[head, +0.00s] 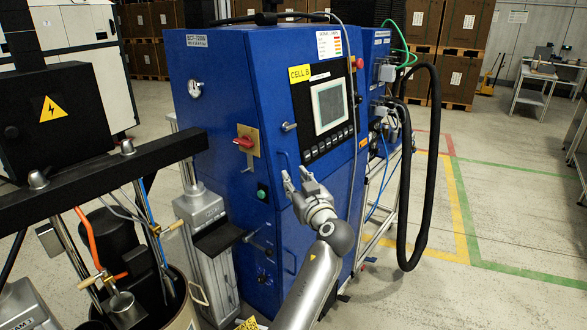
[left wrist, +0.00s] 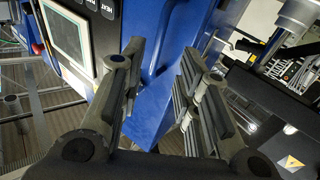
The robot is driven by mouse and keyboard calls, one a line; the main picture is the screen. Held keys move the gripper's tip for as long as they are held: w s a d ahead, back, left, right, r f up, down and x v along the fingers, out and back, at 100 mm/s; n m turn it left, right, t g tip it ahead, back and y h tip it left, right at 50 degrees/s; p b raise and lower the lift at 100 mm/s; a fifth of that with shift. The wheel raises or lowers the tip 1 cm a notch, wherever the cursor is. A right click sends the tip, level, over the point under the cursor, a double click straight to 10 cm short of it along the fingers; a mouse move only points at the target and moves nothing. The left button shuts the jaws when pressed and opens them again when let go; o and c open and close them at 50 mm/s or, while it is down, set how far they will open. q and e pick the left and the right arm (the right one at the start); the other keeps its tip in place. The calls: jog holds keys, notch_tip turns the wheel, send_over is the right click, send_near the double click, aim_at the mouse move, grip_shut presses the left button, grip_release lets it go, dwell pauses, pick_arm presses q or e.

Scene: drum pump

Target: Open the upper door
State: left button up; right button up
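The blue cabinet (head: 215,85) stands in the middle of the head view. Its upper door (head: 263,105) carries a screen panel (head: 329,103) and looks shut. A thin blue bar handle (head: 279,160) is on the front, left of and below the screen. It also shows in the left wrist view as a blue handle (left wrist: 151,72) between the fingers. My left gripper (head: 296,176) is open at the cabinet front, just right of the handle. In the left wrist view my left gripper (left wrist: 163,55) has its fingers apart, with nothing clearly gripped. My right gripper is out of view.
A red rotary switch (head: 245,142) and a small lever latch (head: 289,127) sit near the handle. The drum pump frame (head: 110,168) stands close on the left. A thick black hose (head: 432,170) loops on the right.

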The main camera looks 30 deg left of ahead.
aim_at(290, 170)
pick_arm(q)
jog(key=p+x, duration=0.1)
jog(key=x, duration=0.2)
jog(key=shift+w+a, duration=0.1)
jog(key=shift+w, duration=0.2)
jog(key=shift+w+a+f, duration=0.1)
jog(key=shift+w+a, duration=0.2)
jog(key=shift+a, duration=0.1)
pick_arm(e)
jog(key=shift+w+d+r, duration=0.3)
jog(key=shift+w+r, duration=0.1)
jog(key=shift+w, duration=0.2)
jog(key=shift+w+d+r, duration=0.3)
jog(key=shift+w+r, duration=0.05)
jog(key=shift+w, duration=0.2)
pick_arm(q)
grip_shut()
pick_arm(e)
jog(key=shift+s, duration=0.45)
